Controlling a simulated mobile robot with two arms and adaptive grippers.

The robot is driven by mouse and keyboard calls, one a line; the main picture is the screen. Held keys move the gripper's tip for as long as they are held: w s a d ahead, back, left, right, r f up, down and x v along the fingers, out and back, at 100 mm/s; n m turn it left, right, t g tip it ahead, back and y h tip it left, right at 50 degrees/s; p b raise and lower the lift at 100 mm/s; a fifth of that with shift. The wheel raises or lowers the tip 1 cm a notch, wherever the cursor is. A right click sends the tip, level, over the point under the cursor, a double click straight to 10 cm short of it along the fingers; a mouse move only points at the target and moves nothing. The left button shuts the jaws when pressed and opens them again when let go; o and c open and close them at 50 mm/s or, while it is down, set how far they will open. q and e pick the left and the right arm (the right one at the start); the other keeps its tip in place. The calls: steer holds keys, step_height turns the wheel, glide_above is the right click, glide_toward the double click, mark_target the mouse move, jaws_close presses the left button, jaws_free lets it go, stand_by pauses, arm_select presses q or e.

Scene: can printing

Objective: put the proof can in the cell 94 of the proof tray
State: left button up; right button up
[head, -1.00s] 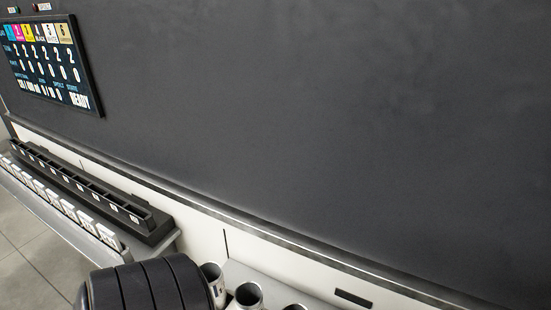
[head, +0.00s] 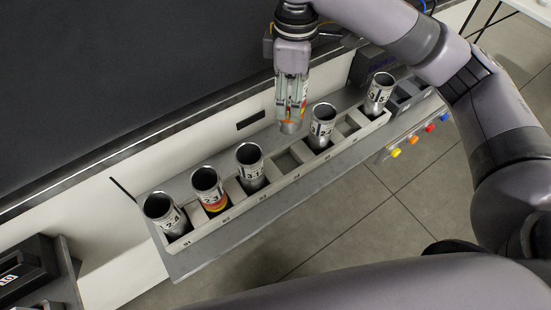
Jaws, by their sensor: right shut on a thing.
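My right gripper (head: 290,110) hangs above the back edge of the proof tray, pointing down. It is shut on a silver can (head: 291,127) with an orange patch, the proof can, mostly hidden by the fingers. The proof tray (head: 217,237) is a long light-grey row of cells with small labels on its front rim, too small to read surely. From the left, the first three cells hold silver cans. The fourth cell (head: 288,163), by its place cell 94, is empty, just below the held can in the picture. My left gripper is not in view.
Cans stand in the tray: one at the left end (head: 163,212), one with a red-yellow band (head: 211,195), one (head: 251,172), one (head: 321,130) and one (head: 379,95). Coloured buttons (head: 412,138) sit at the right.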

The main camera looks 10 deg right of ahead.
mark_target(286, 127)
steer(key=f, duration=0.7)
steer(key=shift+d+f, duration=0.2)
steer(key=shift+d, duration=0.05)
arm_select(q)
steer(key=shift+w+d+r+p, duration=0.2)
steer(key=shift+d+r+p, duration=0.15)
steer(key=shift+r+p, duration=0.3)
arm_select(e)
steer(key=shift+a+f, duration=0.15)
steer(key=shift+f, duration=4.85)
steer(key=shift+f, duration=0.15)
steer(key=o, duration=0.7)
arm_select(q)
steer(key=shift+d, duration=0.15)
arm_select(e)
steer(key=shift+o, duration=0.2)
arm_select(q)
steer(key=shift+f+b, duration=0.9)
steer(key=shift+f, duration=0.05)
arm_select(e)
step_height(286, 127, up, 12)
steer(key=shift+r, duration=0.2)
